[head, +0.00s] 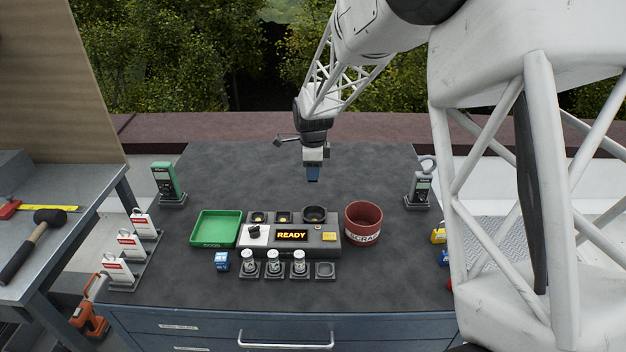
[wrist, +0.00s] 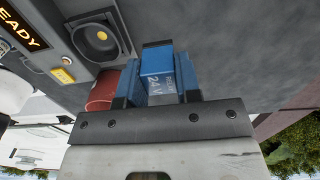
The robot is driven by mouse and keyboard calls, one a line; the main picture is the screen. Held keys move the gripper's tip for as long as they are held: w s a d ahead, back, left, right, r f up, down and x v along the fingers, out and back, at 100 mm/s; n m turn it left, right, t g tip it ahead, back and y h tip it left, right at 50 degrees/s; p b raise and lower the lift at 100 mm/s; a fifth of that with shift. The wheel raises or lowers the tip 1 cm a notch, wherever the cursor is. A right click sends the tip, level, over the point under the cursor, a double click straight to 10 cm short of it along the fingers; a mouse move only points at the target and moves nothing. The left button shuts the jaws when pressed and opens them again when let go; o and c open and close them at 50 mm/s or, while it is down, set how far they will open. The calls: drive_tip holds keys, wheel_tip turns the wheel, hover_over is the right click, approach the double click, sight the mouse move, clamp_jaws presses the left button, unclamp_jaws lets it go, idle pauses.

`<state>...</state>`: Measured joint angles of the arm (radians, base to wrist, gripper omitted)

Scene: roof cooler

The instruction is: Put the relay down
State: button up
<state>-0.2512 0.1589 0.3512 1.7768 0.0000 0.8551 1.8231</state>
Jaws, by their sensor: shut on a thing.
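My gripper (head: 313,172) hangs above the back middle of the dark bench top, pointing down, apart from everything on the bench. In the wrist view, the gripper (wrist: 158,75) has its blue fingers shut on a blue relay (wrist: 158,64), with "24 V" in pale print on its face. In the head view, blue fingers and relay cannot be told apart. Another small blue block with white marking (head: 222,261) stands on the bench, left of several silver-topped parts (head: 274,264) in small square holders. The rightmost holder (head: 325,270) looks empty.
A grey test unit (head: 291,236) reads READY and has round sockets along its back. A green GOOD tray (head: 200,241) lies to its left, a red SCRAP bin (head: 362,228) to its right. The back of the bench is clear.

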drive_tip(key=shift+r, duration=0.55)
drive_tip(key=s+a+r, duration=0.1)
drive_tip(key=s+a, duration=0.7)
drive_tip(key=s, duration=0.1)
drive_tip(key=shift+s+a+r, duration=0.25)
drive_tip(key=shift+r, duration=0.05)
idle(0.3)
drive_tip(key=shift+f, duration=3.1)
drive_tip(key=shift+f, duration=1.9)
drive_tip(key=shift+f, duration=0.1)
